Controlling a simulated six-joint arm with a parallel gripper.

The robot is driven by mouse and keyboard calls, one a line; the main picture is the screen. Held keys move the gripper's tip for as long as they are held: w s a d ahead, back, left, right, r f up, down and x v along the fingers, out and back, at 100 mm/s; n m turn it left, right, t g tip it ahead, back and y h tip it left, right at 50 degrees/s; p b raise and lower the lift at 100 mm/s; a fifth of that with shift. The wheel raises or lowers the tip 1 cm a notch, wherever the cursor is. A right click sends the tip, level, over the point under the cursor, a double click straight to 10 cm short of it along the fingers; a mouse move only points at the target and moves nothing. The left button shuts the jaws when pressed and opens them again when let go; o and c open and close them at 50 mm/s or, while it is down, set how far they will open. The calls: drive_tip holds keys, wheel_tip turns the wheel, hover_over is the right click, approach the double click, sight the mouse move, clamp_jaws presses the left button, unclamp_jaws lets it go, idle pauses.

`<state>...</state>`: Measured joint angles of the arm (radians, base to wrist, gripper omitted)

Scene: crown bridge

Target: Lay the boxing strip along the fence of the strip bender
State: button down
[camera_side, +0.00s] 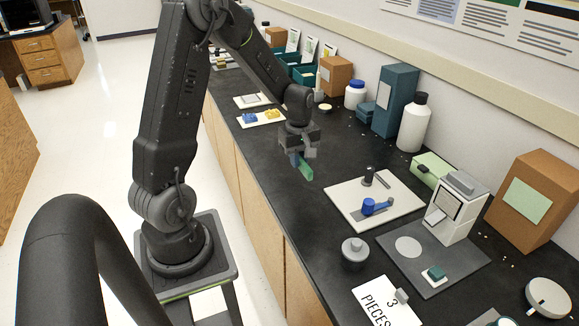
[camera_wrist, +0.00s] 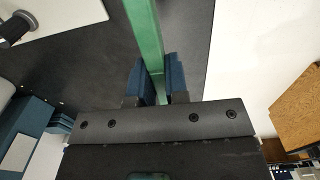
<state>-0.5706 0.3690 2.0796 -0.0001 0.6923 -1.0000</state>
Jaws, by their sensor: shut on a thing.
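My gripper (camera_side: 297,159) is shut on a green strip (camera_side: 305,172), which I take to be the boxing strip, and holds it above the dark counter. In the wrist view the strip (camera_wrist: 145,35) runs away from between the blue fingertips (camera_wrist: 160,80). A white board (camera_side: 345,203) to the right of the strip in the side view carries a blue fitting (camera_side: 375,207), a black post (camera_side: 368,176) and a short dark bar (camera_side: 383,181); this looks like the strip bender. The board (camera_wrist: 70,14) shows only partly in the wrist view. Strip and board are apart.
A white bottle (camera_side: 413,125) and a tall blue box (camera_side: 395,98) stand along the wall. Small trays (camera_side: 270,122) lie farther back. Counter around the strip is clear.

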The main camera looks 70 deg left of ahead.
drive_tip(key=w+d+f, duration=0.1)
drive_tip(key=w+d, duration=0.1)
drive_tip(key=w, duration=1.1)
hover_over(384, 190)
wheel_tip(384, 190, down, 2)
drive_tip(key=shift+d+f, duration=0.1)
drive_tip(key=shift+f, duration=3.1)
drive_tip(key=shift+f, duration=0.1)
drive_tip(key=c, duration=1.1)
unclamp_jaws()
drive_tip(key=shift+o, duration=0.2)
